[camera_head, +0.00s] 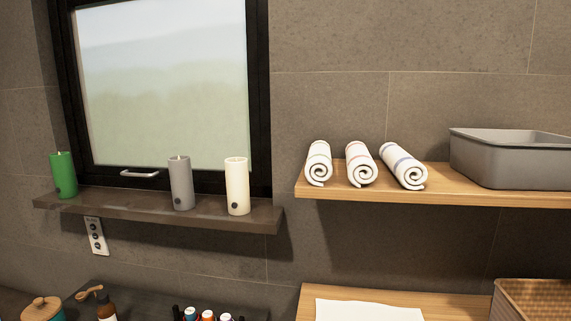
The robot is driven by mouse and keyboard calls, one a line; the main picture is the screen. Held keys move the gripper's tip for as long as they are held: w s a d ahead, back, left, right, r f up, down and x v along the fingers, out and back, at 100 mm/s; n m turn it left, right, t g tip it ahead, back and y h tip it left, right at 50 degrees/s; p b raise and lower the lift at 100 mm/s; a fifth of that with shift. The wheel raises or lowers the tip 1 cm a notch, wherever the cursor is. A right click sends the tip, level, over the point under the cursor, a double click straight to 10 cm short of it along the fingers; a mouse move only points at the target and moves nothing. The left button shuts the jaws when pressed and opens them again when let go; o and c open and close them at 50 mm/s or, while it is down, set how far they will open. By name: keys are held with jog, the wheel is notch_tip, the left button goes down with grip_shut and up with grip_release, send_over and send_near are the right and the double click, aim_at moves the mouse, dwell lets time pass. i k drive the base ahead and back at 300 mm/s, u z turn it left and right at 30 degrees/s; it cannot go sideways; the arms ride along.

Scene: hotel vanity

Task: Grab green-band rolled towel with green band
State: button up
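Three white rolled towels lie side by side on the wooden shelf (476,198) at the right, spiral ends facing me. The left towel (318,162) has a thin, faint band whose colour I cannot tell for sure. The middle towel (361,163) has a faint reddish band. The right towel (403,166) lies at a slant and has a bluish band. No band reads clearly as green from here. My gripper is not in view.
A grey bin (511,159) stands right of the towels. Green (63,175), grey (180,183) and white (237,187) candles stand on the window ledge (130,208). Below are a lower wooden shelf (311,294) with a white sheet (368,310), and a woven basket (533,299).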

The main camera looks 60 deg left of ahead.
aim_at(319, 169)
jog(key=k, duration=1.2)
jog(key=u, duration=2.1)
jog(key=i, duration=0.5)
jog(key=u, duration=0.05)
